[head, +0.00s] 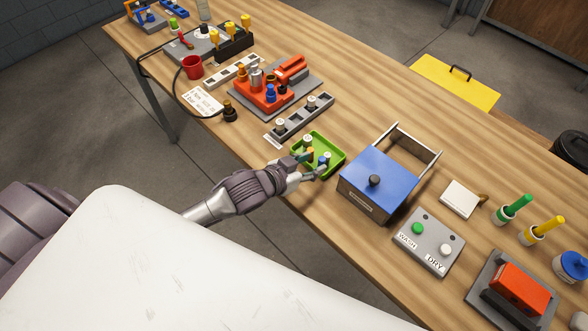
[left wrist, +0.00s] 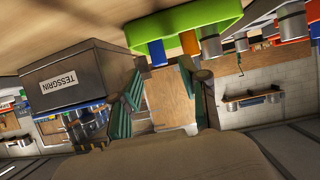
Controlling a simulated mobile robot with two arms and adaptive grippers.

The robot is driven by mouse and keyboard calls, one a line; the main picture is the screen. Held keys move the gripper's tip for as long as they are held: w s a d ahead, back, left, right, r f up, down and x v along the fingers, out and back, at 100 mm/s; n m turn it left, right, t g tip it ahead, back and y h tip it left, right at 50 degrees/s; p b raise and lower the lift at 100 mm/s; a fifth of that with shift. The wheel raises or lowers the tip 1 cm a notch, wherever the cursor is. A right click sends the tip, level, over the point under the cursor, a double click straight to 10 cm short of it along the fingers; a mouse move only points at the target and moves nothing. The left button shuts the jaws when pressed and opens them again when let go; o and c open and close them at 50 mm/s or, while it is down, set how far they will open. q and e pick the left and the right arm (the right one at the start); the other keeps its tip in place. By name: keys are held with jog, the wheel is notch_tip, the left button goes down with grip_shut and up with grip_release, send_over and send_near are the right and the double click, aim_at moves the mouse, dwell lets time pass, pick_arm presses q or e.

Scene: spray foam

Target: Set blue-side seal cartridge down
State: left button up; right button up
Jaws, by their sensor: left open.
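The green tray (head: 341,163) lies on the bench near its front edge, left of the blue-lidded box. A cartridge with a blue body and pale top (head: 325,158) stands in the tray, and a second pale-topped one (head: 307,141) stands behind it. My left gripper (head: 313,164) is open at the tray's near side, close to the blue cartridge. In the left wrist view, upside down, the tray (left wrist: 185,25) is at the top, with a blue piece (left wrist: 157,52) and an orange piece (left wrist: 190,43). The gap between my green-padded fingertips (left wrist: 157,97) looks empty. My right gripper is out of view.
The blue-lidded box (head: 376,178) stands just right of the tray. A grey slotted rack (head: 301,122) and a red fixture (head: 268,92) lie behind it. A wash/dry button panel (head: 428,241) is at the front right. Bare wood shows between the rack and the box.

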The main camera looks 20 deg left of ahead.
pick_arm(q)
jog(key=v, duration=0.9)
jog(key=shift+b, duration=0.45)
jog(key=shift+f, duration=0.15)
jog(key=s+a+f+n+g+y, duration=0.1)
jog(key=s+f+g+y, duration=0.2)
jog(key=s, duration=0.4)
jog(key=s+f+n+g+y, duration=0.1)
jog(key=s+f+g+y, duration=0.1)
jog(key=s+g, duration=0.45)
jog(key=s+f, duration=0.2)
jog(key=f, duration=1.3)
jog(key=s+f, duration=0.2)
jog(key=f, duration=1.2)
jog(key=s+a+f+g+b, duration=0.1)
jog(key=s+a+f, duration=0.2)
jog(key=s+f, duration=1.1)
jog(key=shift+s+f, duration=0.35)
jog(key=shift+s, duration=0.4)
